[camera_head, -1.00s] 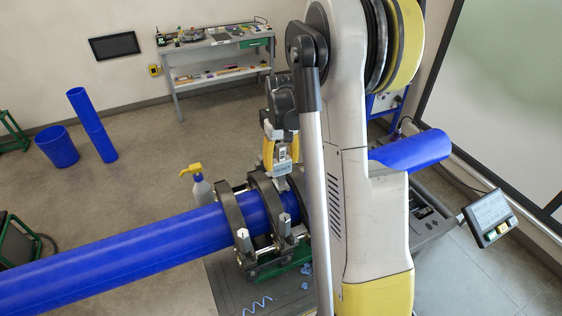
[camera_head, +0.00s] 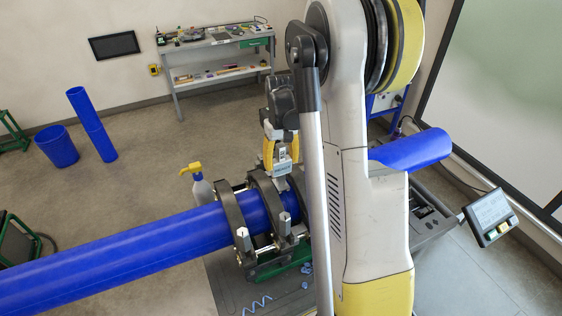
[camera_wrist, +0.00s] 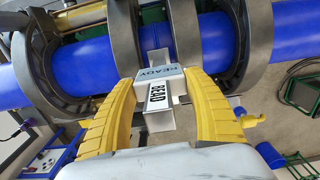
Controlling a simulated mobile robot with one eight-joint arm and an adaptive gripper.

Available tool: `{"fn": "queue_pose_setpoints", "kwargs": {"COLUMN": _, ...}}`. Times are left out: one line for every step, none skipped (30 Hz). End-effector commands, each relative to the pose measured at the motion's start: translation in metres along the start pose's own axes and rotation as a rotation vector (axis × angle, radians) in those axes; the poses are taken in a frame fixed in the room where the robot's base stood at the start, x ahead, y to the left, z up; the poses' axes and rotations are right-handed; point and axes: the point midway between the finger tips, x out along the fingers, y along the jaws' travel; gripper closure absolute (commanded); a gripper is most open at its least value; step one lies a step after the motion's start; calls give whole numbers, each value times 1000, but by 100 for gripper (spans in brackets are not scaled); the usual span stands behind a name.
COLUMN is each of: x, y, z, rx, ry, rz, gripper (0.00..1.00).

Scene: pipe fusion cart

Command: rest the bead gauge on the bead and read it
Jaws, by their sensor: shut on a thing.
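The bead gauge (camera_wrist: 162,95) is a light block with a label reading "BEAD" and a face reading "READY". My gripper (camera_wrist: 163,90) is shut on it, with a yellow finger on each side. In the head view my gripper (camera_head: 283,158) points down just above the blue pipe (camera_head: 140,250), and the gauge (camera_head: 284,168) hangs between its fingers. The gauge's far end lies over the blue pipe (camera_wrist: 205,50) between two dark clamp rings. I cannot tell whether it touches the pipe.
Dark clamp rings (camera_head: 238,225) circle the pipe on both sides of the gauge. A spray bottle (camera_head: 198,185) stands behind the pipe. A control panel (camera_head: 490,215) is at the right. A workbench (camera_head: 215,45) stands against the back wall.

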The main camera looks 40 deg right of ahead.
Motion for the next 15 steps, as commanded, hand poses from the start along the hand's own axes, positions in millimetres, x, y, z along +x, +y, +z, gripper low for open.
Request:
{"fn": "queue_pose_setpoints", "kwargs": {"x": 1, "y": 0, "z": 0, "rx": 0, "ry": 0, "rz": 0, "gripper": 67}}
{"fn": "queue_pose_setpoints", "kwargs": {"x": 1, "y": 0, "z": 0, "rx": 0, "ry": 0, "rz": 0, "gripper": 67}}
{"fn": "queue_pose_setpoints", "kwargs": {"x": 2, "y": 0, "z": 0, "rx": 0, "ry": 0, "rz": 0, "gripper": 67}}
{"fn": "queue_pose_setpoints", "kwargs": {"x": 2, "y": 0, "z": 0, "rx": 0, "ry": 0, "rz": 0, "gripper": 67}}
{"fn": "queue_pose_setpoints", "kwargs": {"x": 3, "y": 0, "z": 0, "rx": 0, "ry": 0, "rz": 0, "gripper": 67}}
{"fn": "queue_pose_setpoints", "kwargs": {"x": 3, "y": 0, "z": 0, "rx": 0, "ry": 0, "rz": 0, "gripper": 67}}
{"fn": "queue_pose_setpoints", "kwargs": {"x": 3, "y": 0, "z": 0, "rx": 0, "ry": 0, "rz": 0, "gripper": 67}}
{"fn": "queue_pose_setpoints", "kwargs": {"x": 4, "y": 0, "z": 0, "rx": 0, "ry": 0, "rz": 0, "gripper": 67}}
{"fn": "queue_pose_setpoints", "kwargs": {"x": 4, "y": 0, "z": 0, "rx": 0, "ry": 0, "rz": 0, "gripper": 67}}
{"fn": "queue_pose_setpoints", "kwargs": {"x": 5, "y": 0, "z": 0, "rx": 0, "ry": 0, "rz": 0, "gripper": 67}}
{"fn": "queue_pose_setpoints", "kwargs": {"x": 5, "y": 0, "z": 0, "rx": 0, "ry": 0, "rz": 0, "gripper": 67}}
{"fn": "queue_pose_setpoints", "kwargs": {"x": 5, "y": 0, "z": 0, "rx": 0, "ry": 0, "rz": 0, "gripper": 67}}
{"fn": "queue_pose_setpoints", "kwargs": {"x": 6, "y": 0, "z": 0, "rx": 0, "ry": 0, "rz": 0, "gripper": 67}}
{"fn": "queue_pose_setpoints", "kwargs": {"x": 6, "y": 0, "z": 0, "rx": 0, "ry": 0, "rz": 0, "gripper": 67}}
{"fn": "queue_pose_setpoints", "kwargs": {"x": 7, "y": 0, "z": 0, "rx": 0, "ry": 0, "rz": 0, "gripper": 67}}
